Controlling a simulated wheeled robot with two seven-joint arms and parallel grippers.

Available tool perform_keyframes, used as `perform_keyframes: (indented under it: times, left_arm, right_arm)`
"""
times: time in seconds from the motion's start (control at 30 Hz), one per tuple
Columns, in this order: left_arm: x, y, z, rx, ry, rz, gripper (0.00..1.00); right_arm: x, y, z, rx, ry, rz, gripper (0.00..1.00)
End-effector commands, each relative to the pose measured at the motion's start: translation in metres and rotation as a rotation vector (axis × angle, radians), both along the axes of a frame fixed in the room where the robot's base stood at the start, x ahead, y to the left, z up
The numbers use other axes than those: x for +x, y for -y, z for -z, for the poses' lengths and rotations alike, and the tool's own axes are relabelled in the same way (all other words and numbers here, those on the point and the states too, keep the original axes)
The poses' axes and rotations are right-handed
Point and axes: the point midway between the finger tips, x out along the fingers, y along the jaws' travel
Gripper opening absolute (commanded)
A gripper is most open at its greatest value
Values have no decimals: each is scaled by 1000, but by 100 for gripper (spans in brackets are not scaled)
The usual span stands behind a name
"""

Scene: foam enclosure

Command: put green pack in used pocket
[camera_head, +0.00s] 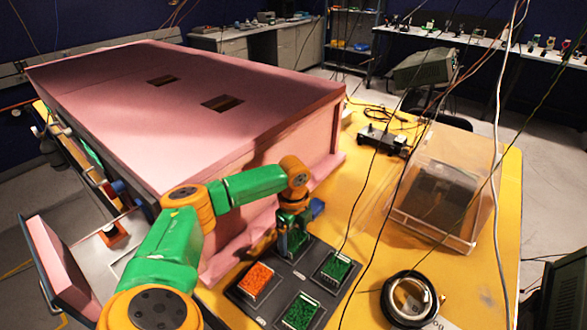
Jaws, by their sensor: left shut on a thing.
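A dark tray with pockets (285,281) lies on the yellow table beside the pink foam enclosure. An orange pack (258,280) sits in its left pocket. One green pack (302,312) sits in the front pocket and another green pack (336,268) in the right one. My left gripper (291,228) points down over the tray's far corner and is shut on a third green pack (298,241). The gripper partly hides this pack, and I cannot tell whether it is clear of the tray. No label marking a used pocket is readable. My right gripper is out of view.
The pink foam enclosure (180,110) stands close behind my left arm. A clear box (445,195) stands to the right, and a round black-rimmed object (409,299) lies right of the tray. Thin cables hang across the right side. Yellow table is bare between tray and box.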

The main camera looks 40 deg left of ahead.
Motion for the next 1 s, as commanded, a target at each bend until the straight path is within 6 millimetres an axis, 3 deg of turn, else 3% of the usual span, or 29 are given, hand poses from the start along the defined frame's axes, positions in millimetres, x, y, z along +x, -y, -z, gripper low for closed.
perform_keyframes:
  times: [0.37, 0.4, 0.43, 0.63, 0.73, 1.0]
  left_arm:
    - [0, 0, 8, 0, 0, 0, 28]
    - [0, 0, 7, 0, 1, 1, 97]
    - [0, 0, 7, 0, 1, 1, 100]
    - [0, 0, 6, 0, 1, 1, 100]
    - [1, 0, -3, -1, 4, 1, 100]
    - [2, 0, -77, 0, 7, 0, 100]
  right_arm:
    - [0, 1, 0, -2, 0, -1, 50]
    - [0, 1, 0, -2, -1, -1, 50]
    - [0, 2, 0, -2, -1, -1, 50]
    - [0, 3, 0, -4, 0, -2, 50]
    - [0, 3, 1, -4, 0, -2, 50]
    - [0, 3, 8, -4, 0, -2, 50]
